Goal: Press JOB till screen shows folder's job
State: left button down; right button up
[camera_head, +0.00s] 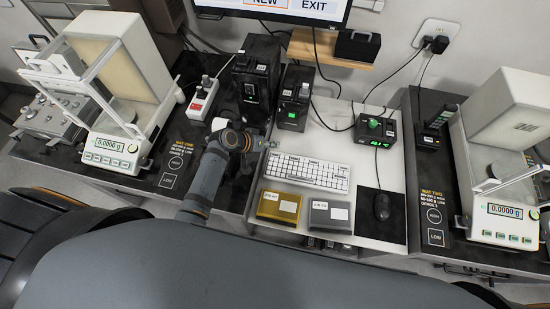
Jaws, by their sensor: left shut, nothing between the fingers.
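The screen (300,6) is cut off by the top edge; only the words NEW and EXIT show on it, and no job can be read. A gold folder-like box (279,206) and a grey one (329,215) lie on the middle table, each with a white label too small to read surely. A white keyboard (307,172) lies behind them; I cannot make out a JOB key. My left gripper (270,144) is shut and empty, just off the keyboard's back left corner. Whether it touches anything is unclear. My right gripper is out of view.
Black devices (292,98) stand behind the keyboard, with a small green-lit unit (376,129) to the right. A mouse (382,206) lies on a dark pad. Balances stand on the left (112,147) and right (505,211) tables, both reading 0.0000 g. Cables hang behind.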

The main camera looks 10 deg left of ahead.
aim_at(273, 156)
pick_arm(q)
notch_tip(273, 156, down, 4)
jog(key=b, duration=0.2)
jog(key=shift+w+f+b, duration=0.1)
jog(key=shift+f+b, duration=0.1)
jog(key=shift+b, duration=0.1)
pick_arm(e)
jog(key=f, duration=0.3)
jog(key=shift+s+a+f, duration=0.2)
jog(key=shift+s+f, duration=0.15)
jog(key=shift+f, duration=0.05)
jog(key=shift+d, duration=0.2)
pick_arm(q)
jog(key=shift+f, duration=0.4)
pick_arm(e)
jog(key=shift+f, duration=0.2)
pick_arm(q)
jog(key=shift+f+b, duration=0.15)
jog(key=shift+b, duration=0.15)
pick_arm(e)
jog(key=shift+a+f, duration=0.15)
